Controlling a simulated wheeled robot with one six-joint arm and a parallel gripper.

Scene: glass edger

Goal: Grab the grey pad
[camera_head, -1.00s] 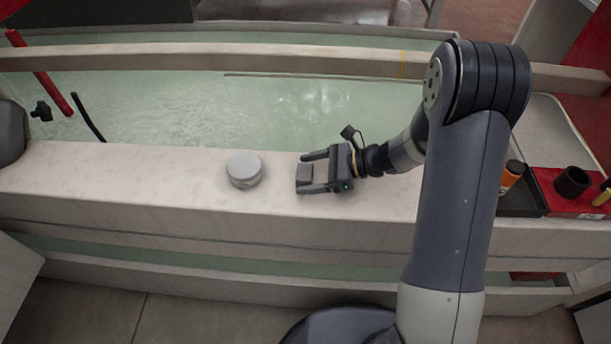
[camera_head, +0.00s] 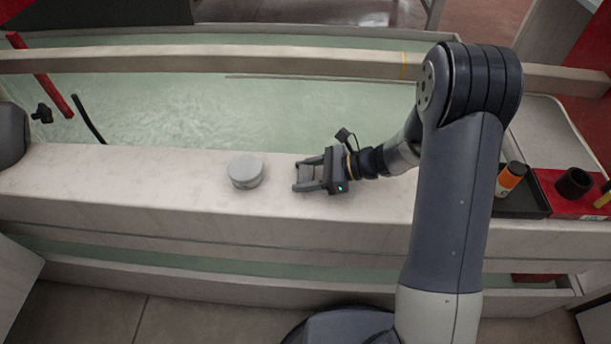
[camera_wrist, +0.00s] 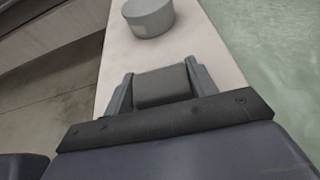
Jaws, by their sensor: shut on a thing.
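The grey pad (camera_wrist: 163,87) is a small dark grey block on the pale ledge, between the two fingers of my gripper (camera_wrist: 160,88) in the wrist view. The fingers touch it on both sides. In the head view my gripper (camera_head: 309,174) is low over the ledge and closed around the pad (camera_head: 305,173), which is partly hidden by the fingers. I cannot tell whether the pad is lifted off the ledge.
A round light grey puck (camera_head: 245,171) stands on the ledge (camera_head: 120,185) left of my gripper; it also shows in the wrist view (camera_wrist: 148,16). Behind lies a water-filled trough (camera_head: 220,105). At right are an orange bottle (camera_head: 510,178) and a black cup (camera_head: 573,183).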

